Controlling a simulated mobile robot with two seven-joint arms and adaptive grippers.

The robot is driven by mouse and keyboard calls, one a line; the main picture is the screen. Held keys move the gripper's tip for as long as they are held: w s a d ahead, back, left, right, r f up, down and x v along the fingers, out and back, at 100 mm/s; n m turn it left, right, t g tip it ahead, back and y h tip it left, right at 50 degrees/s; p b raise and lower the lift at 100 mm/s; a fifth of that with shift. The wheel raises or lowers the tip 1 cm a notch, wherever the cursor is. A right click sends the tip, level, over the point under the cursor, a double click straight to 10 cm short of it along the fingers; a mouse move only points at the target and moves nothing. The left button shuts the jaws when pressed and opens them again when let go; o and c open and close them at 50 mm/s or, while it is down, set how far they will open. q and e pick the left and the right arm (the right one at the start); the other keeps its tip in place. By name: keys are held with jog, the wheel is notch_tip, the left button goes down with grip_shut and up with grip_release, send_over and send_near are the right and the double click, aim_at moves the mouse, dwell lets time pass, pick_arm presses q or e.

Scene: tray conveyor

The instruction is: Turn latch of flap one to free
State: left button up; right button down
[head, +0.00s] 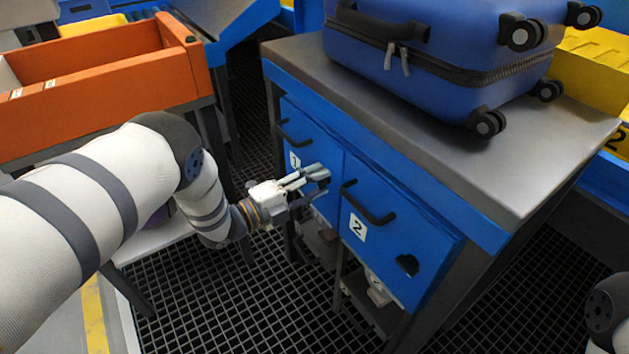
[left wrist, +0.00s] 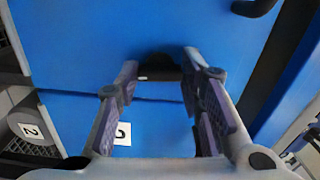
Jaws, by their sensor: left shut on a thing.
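Flap one (head: 293,127) is a blue front panel with a "1" label and a black bar handle (head: 296,138), on the left of the cabinet. In the left wrist view its panel (left wrist: 90,40) fills the upper part. My left gripper (head: 321,181) is at the flap's lower right, near the seam with flap two. Its fingers (left wrist: 160,66) are closed in on the small dark latch (left wrist: 160,72), one on each side. In the head view the gripper hides this latch. My right gripper is out of view. The flap looks closed.
Flap two (head: 390,240) is beside it, with a "2" label, a handle and a dark latch (head: 407,265). An orange crate (head: 110,85) is at the left. Dark grating covers the floor.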

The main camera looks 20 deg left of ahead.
pick_arm(q)
jog(key=shift+m, duration=0.6)
jog(key=o, duration=1.2)
jog(key=shift+c, duration=0.2)
jog(key=v, duration=1.2)
jog(key=shift+a, duration=0.1)
